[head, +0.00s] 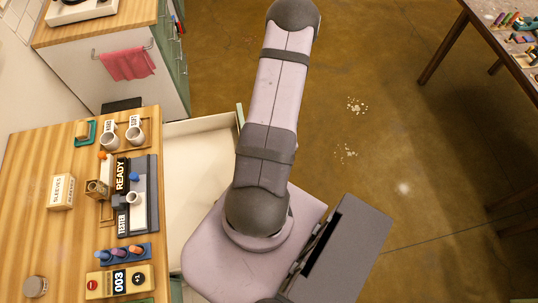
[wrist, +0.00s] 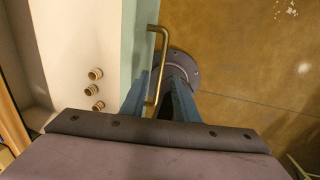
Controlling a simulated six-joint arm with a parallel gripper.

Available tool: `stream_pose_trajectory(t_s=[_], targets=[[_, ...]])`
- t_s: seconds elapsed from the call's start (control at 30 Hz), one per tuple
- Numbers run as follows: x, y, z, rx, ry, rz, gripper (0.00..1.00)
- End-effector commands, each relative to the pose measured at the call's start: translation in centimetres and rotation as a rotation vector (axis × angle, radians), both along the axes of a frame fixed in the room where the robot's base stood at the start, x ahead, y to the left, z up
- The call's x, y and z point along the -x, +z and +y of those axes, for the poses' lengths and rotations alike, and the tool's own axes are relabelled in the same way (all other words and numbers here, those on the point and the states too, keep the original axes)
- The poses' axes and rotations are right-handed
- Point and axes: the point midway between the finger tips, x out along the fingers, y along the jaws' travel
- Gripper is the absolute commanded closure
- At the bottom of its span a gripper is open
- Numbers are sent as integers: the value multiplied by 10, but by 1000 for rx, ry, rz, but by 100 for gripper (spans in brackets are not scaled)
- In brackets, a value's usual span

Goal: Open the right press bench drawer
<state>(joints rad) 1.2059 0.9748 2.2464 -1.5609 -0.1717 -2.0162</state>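The drawer (head: 190,165) stands pulled out from the right side of the wooden bench in the head view, with its pale inside showing. Its green front (wrist: 139,40) carries a brass bar handle (wrist: 164,50) in the wrist view. My gripper (wrist: 160,80) is at this handle, one blue finger on each side of the bar. The fingers are spread, with gaps seen beside the bar; contact is not clear. In the head view my arm hides the handle, part of the drawer and the fingers.
Several brass cylinders (wrist: 95,74) show in the drawer in the wrist view. The bench top (head: 50,130) holds mugs, blocks and a small tray. A cabinet with a red towel (head: 128,63) stands behind. Another table (head: 490,30) is at far right.

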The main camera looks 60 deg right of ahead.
Motion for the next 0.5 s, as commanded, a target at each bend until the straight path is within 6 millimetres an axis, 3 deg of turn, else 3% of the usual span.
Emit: stream_pose_trajectory(t_s=[0.03,0.2,0.5], targets=[[1,10,-1,1,0,1,72],[3,24,-3,1,1,-1,72],[4,27,-4,0,0,0,72]])
